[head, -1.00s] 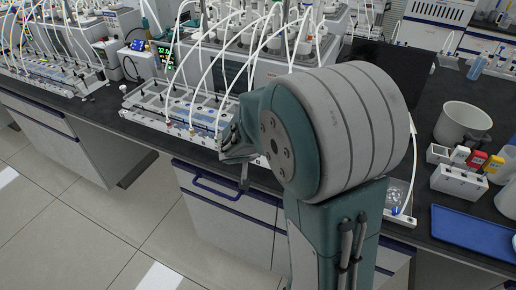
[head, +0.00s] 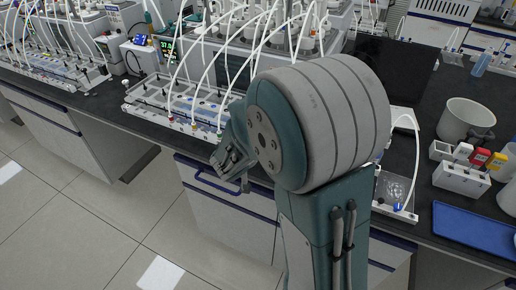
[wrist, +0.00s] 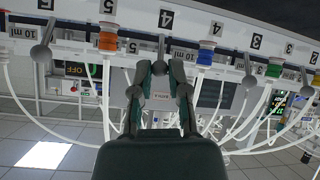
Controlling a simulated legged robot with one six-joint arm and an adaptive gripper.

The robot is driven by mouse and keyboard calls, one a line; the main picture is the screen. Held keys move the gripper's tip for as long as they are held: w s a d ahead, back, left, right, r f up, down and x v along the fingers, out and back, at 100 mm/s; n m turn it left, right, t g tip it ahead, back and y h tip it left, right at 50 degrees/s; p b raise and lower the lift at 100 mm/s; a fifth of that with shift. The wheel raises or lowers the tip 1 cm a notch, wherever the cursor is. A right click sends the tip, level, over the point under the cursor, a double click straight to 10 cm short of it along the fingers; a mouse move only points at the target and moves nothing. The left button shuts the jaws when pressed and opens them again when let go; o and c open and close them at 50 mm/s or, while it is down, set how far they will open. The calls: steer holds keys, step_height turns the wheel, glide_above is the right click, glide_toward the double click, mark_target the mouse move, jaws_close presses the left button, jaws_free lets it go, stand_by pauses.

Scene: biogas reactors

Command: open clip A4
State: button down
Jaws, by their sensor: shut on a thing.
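In the wrist view the picture is upside down. A row of grey ball-ended clips hangs from a white rail with number labels. Clip A4 (wrist: 160,54), a grey lever, is below the label 4 (wrist: 166,19), and its ball end lies between my two fingertips. My gripper (wrist: 160,70) is shut on it. In the head view my gripper (head: 232,158) is at the front edge of the clear white-framed unit (head: 178,108), and my arm hides that unit's right part. The clip itself cannot be made out there.
Neighbouring clips, one at left (wrist: 42,50) and one at right (wrist: 248,72), hang close by. An orange fitting (wrist: 108,37) and a blue fitting (wrist: 205,50) flank clip A4. White tubes loop around. A beaker (head: 464,120) and blue tray (head: 470,228) stand right.

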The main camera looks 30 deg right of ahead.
steer(key=shift+s+a+f, duration=0.1)
steer(key=shift+f, duration=0.05)
steer(key=c, duration=0.9)
jaws_free()
steer(key=shift+a, duration=0.1)
steer(key=v, duration=1.2)
